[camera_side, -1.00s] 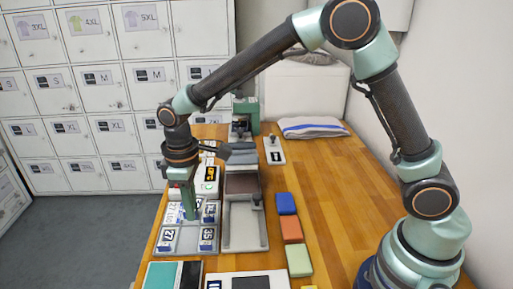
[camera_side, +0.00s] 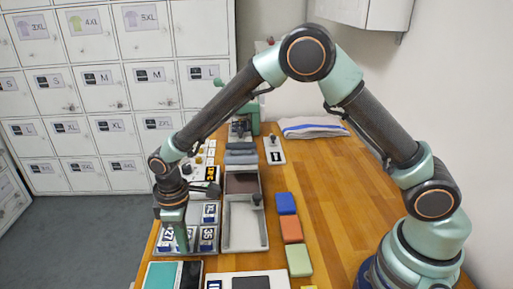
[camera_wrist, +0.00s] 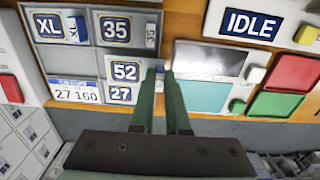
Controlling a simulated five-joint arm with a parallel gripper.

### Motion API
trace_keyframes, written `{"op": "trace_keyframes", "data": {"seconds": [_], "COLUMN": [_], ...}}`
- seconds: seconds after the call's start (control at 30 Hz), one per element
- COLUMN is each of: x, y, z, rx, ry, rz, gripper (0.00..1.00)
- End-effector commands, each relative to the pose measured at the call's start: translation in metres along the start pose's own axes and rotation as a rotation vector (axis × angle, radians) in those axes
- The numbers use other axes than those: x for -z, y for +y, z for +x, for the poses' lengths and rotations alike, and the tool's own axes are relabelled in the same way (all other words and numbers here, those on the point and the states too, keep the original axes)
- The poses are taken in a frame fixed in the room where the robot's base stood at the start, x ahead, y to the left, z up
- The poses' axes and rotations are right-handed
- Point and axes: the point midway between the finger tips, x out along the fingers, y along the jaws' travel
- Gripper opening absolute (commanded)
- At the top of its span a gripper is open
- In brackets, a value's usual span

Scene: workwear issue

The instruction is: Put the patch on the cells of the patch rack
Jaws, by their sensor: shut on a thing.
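The patch rack (camera_side: 190,250) is a grey tray with cells at the bench's left edge; it also fills the upper left of the wrist view (camera_wrist: 88,60). Blue-and-white number pieces sit on it: XL (camera_wrist: 48,27), 35 (camera_wrist: 115,29), 52 (camera_wrist: 125,71) and 27 (camera_wrist: 120,93). A wider 27 160 label (camera_wrist: 75,92) lies in another cell.
A grey tray (camera_side: 262,225) stands right of the rack. Blue (camera_side: 286,203), orange (camera_side: 291,229) and green (camera_side: 299,260) blocks line up farther right. A teal and black piece (camera_side: 163,275) lies in front.

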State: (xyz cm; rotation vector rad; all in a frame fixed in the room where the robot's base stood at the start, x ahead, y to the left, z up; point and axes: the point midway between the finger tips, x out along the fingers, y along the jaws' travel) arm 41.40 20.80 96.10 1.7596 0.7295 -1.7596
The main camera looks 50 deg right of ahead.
Motion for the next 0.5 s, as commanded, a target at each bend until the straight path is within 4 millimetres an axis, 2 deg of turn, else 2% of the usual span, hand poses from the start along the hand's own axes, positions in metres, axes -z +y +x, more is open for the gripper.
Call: {"op": "trace_keyframes", "data": {"seconds": [0.5], "x": [0.0001], "y": [0.0001], "z": [0.0063], "rx": [0.0], "ry": [0.001], "rz": [0.0], "gripper": [0.0]}}
